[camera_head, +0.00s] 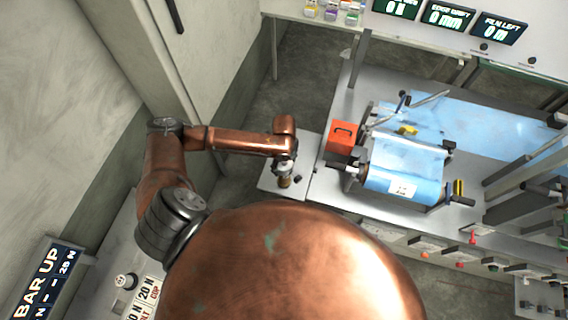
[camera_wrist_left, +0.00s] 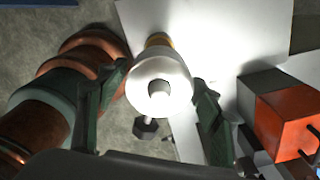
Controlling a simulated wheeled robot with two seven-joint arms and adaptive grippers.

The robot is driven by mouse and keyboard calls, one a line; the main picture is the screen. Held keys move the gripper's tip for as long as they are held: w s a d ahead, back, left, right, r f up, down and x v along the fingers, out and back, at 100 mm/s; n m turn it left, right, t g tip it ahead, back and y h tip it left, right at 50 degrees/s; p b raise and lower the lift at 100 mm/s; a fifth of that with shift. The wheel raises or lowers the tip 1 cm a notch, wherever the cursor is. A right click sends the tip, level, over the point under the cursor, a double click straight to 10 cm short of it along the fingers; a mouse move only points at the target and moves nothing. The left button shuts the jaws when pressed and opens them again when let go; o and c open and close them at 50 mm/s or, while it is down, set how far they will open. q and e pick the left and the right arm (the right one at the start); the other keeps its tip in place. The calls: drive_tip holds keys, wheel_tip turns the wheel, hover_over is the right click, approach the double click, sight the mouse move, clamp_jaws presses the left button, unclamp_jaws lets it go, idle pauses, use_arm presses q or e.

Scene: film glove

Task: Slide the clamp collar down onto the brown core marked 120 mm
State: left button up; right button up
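My left gripper (camera_head: 285,164) points down over a small pale side table (camera_head: 270,182) left of the machine. In the left wrist view, a pale grey, round, tapered piece with a central stub, which looks like the clamp collar (camera_wrist_left: 172,78), is between the two green fingers (camera_wrist_left: 160,80). The fingers look spread, with a narrow gap on each side; contact is not clear. A yellow-brown bit, probably the core (camera_wrist_left: 158,39), shows beyond it; it also shows under the gripper in the head view (camera_head: 285,183). No 120 mm mark is readable. My right gripper is not in view.
A dark knob (camera_wrist_left: 145,127) is beside the collar. An orange-red box (camera_head: 342,136) stands close on the right, at the edge of the machine bench. A blue film roll (camera_head: 405,163) lies on the bench. A wall is behind my left arm.

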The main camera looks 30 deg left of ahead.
use_arm(q)
drive_tip(key=shift+o, duration=1.1)
drive_tip(key=shift+f, duration=0.1)
wheel_tip(320, 180, up, 12)
drive_tip(key=shift+r, duration=0.1)
